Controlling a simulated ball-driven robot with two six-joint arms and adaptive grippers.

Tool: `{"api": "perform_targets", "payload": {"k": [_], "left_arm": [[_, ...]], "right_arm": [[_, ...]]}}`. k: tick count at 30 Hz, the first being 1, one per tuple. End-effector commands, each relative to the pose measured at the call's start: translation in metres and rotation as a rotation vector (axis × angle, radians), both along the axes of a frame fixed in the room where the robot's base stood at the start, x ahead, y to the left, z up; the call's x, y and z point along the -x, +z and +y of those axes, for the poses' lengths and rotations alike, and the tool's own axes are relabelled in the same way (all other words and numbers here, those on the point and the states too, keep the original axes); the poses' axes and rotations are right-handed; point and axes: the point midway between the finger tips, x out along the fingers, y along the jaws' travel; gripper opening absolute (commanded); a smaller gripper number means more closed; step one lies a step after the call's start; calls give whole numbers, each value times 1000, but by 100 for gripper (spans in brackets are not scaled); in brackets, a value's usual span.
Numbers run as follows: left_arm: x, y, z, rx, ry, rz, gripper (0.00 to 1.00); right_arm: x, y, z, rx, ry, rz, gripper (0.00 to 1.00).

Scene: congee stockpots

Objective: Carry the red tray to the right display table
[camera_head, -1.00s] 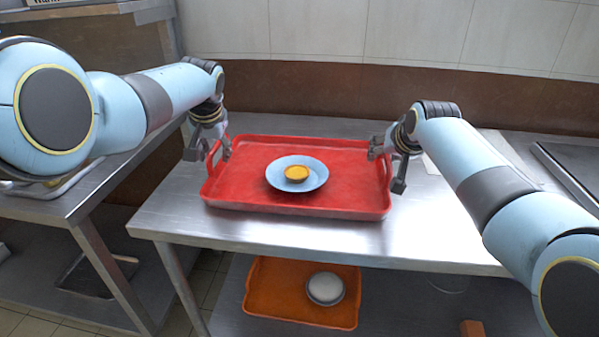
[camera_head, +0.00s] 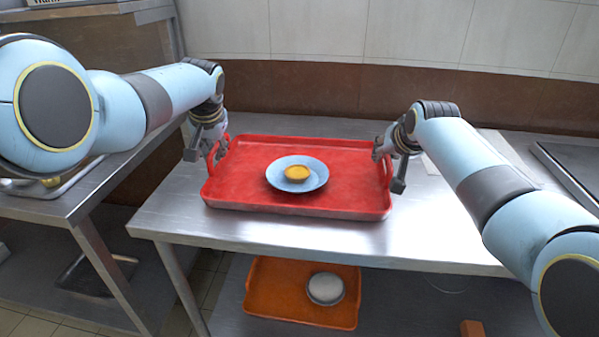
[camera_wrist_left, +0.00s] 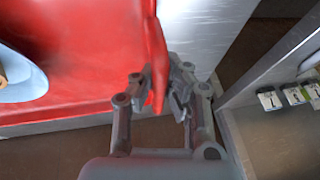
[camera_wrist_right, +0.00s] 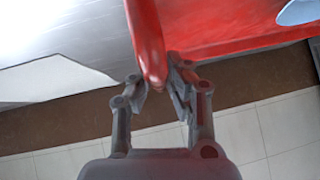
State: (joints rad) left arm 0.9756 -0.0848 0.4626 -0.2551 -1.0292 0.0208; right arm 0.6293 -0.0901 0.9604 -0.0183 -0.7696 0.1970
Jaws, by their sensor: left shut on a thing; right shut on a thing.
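The red tray (camera_head: 250,190) lies on a steel table in the head view. A light blue plate (camera_head: 297,186) with a small yellow-orange item (camera_head: 297,172) sits on it. My left gripper (camera_head: 213,153) is at the tray's left end. In the left wrist view its fingers (camera_wrist_left: 160,95) are shut on the red handle (camera_wrist_left: 155,50). My right gripper (camera_head: 385,160) is at the tray's right end. In the right wrist view its fingers (camera_wrist_right: 158,90) are shut on the other red handle (camera_wrist_right: 146,40).
The steel table (camera_head: 430,235) has bare room in front and to the right. An orange tray (camera_head: 262,290) with a pale round bowl (camera_head: 325,289) is on the shelf below. Another steel counter (camera_head: 75,205) stands left. A brown and tiled wall (camera_head: 300,90) runs behind.

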Motion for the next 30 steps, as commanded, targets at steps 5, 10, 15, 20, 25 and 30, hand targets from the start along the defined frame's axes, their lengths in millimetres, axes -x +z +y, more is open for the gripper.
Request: {"api": "perform_targets", "payload": {"k": [5,10,15,20,25,30], "left_arm": [[-1,1,1,-2,0,-1,0],[-1,4,1,-2,0,-1,0],[-1,19,1,-2,-1,-3,0],[-1,38,1,-3,-1,-6,0],[-1,55,1,-3,-1,-7,0],[-1,58,1,-3,-1,-6,0]], "right_arm": [[0,1,-1,0,-2,-2,0],[-1,4,-1,0,-2,-2,0],[-1,19,-1,0,-3,-6,0],[-2,40,-1,0,-3,-11,0],[-3,57,-1,0,-3,-14,0],[-3,60,-1,0,-3,-15,0]]}}
